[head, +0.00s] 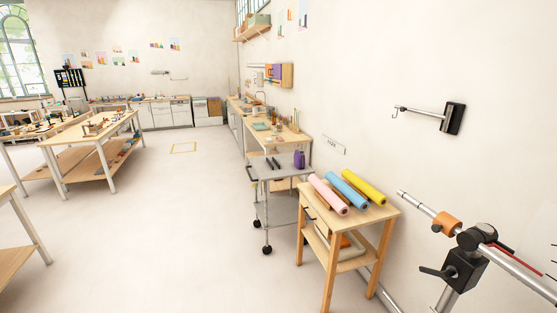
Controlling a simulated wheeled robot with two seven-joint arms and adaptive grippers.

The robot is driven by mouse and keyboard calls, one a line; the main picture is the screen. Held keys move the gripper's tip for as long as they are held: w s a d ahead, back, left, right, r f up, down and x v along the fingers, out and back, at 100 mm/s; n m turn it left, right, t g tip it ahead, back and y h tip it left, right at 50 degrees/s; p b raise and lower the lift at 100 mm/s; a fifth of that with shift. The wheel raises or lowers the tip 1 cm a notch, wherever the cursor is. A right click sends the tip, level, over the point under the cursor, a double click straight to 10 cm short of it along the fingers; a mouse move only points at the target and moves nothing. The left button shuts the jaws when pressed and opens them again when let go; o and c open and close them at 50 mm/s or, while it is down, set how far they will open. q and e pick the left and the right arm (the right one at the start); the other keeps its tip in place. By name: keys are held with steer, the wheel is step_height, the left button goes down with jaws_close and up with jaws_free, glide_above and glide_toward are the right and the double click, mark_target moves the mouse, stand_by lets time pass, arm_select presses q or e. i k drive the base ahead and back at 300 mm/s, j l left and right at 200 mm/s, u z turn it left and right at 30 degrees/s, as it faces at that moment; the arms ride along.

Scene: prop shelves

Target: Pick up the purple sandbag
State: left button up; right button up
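A small dark purple object (299,159), which looks like the purple sandbag, sits upright on the top of a grey wheeled cart (272,170). It is at the cart's right end, near the wall and just behind the wooden stool-like table. It is small in the view, so its details cannot be made out. Neither of my grippers shows in the head view.
A small wooden table (383,212) with pink (329,194), blue (347,189) and yellow rolls (364,187) stands before the cart. A metal stand with a black clamp (467,262) is at front right. Workbenches (88,140) stand left. The middle floor is clear.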

mark_target(298, 155)
steer(key=i+j+u, duration=0.2)
steer(key=i, duration=0.2)
steer(key=i+u, duration=0.2)
steer(key=i, duration=0.95)
steer(key=i+j+z, duration=0.2)
steer(key=i, duration=0.6)
steer(key=i+z, duration=0.8)
steer(key=i+l+z, duration=0.1)
steer(key=z, duration=0.25)
steer(key=i+z, duration=0.35)
steer(key=z, duration=0.35)
steer(key=i+j, duration=0.05)
